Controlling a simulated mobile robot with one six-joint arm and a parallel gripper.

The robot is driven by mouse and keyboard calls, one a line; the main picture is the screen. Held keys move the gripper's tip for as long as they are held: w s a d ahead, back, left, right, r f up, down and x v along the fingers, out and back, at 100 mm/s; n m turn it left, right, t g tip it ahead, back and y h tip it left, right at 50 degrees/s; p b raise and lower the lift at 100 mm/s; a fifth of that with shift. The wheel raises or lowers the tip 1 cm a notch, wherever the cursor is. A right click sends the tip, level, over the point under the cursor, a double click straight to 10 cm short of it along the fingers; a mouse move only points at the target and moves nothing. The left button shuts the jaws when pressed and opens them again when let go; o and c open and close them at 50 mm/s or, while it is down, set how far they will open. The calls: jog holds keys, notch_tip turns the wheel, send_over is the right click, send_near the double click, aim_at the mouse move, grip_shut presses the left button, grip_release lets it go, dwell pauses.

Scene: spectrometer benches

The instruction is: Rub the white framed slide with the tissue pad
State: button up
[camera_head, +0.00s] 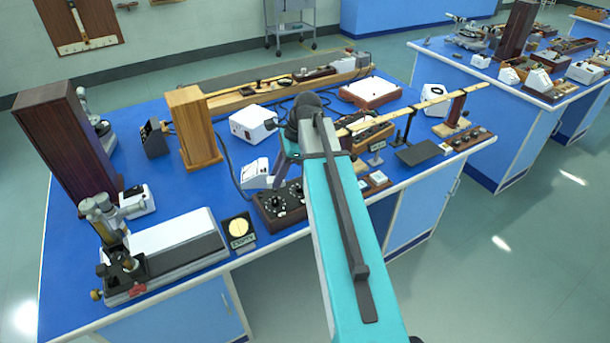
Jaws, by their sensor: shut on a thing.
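My gripper (281,172) is only partly in view, at the end of my teal arm, low over the middle of the blue bench and just behind the dark knob box. A dark slanted part of it shows; my forearm hides much of the rest. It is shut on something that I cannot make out. I cannot pick out the tissue pad. Two small pale framed pieces lie right of my arm near the front edge, one at the right (379,178); I cannot tell whether either is the white framed slide.
A dark box with knobs (277,207) and a white meter (256,174) are close to my gripper. A wooden block (194,128) stands to the left. A long rail and black stands are at the right. Bare blue bench (205,193) shows at left centre.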

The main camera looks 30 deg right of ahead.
jog(key=w+a+n+g+b, duration=0.2)
jog(key=a+n+g, duration=0.2)
jog(key=a+n, duration=0.7)
jog(key=shift+w+a+r+n+h, duration=0.3)
jog(key=shift+a+r, duration=0.1)
jog(key=shift+a, duration=1.4)
jog(key=shift+s, duration=0.1)
